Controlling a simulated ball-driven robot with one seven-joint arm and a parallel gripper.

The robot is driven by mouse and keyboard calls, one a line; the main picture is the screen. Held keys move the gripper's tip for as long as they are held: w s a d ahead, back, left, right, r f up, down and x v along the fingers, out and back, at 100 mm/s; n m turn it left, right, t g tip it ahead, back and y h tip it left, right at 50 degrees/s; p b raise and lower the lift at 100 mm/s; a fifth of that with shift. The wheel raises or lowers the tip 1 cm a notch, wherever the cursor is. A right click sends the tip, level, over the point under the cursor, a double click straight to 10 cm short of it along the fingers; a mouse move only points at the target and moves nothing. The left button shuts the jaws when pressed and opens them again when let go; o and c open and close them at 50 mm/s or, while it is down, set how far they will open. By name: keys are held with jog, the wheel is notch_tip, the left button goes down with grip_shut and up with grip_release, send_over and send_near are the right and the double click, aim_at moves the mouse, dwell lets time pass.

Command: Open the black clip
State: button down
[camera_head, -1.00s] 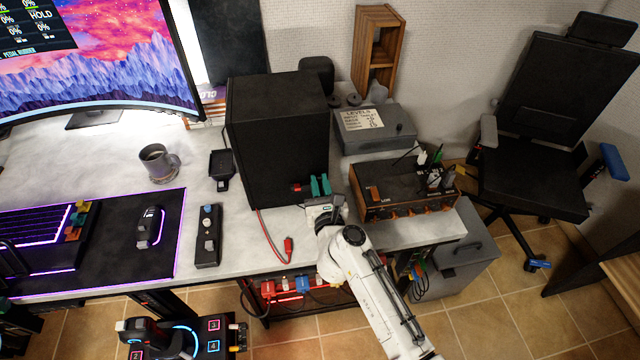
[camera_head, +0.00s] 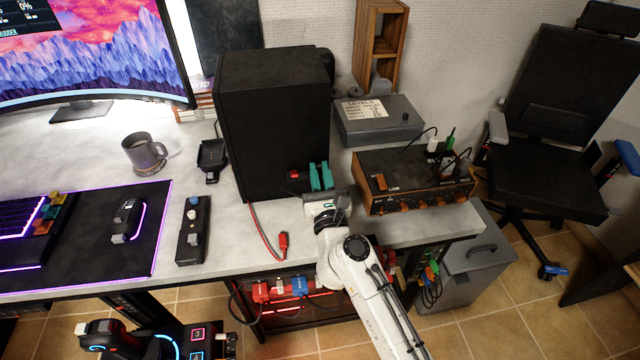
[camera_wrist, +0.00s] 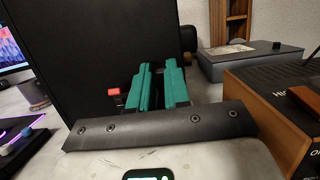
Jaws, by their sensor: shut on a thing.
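The tall black box (camera_head: 275,125) stands on the desk, with a small red clip (camera_head: 295,174) low on its right front; the clip also shows in the wrist view (camera_wrist: 115,92). My gripper (camera_head: 319,172) has its two teal fingers against the box, just right of the red clip. In the wrist view my gripper (camera_wrist: 160,72) shows the fingers upright and close together, with a narrow dark gap. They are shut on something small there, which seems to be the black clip. The fingers hide that clip, so whether it is raised cannot be told.
A red cable (camera_head: 270,235) hangs from the box over the desk. A wood-sided amplifier (camera_head: 415,180) stands close to the right of my gripper, with a grey levels box (camera_head: 378,120) behind it. A switch strip (camera_head: 193,230) and mug (camera_head: 145,155) lie left.

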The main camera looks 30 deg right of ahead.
jog(key=shift+b, duration=0.5)
jog(key=c, duration=1.1)
grip_release()
jog(key=shift+f, duration=0.1)
jog(key=b+v, duration=0.1)
jog(key=v, duration=0.4)
jog(key=b+v, duration=0.1)
jog(key=v, duration=0.4)
jog(key=shift+w+f, duration=0.1)
jog(key=shift+f, duration=0.1)
jog(key=shift+s+a, duration=0.15)
jog(key=shift+s, duration=0.3)
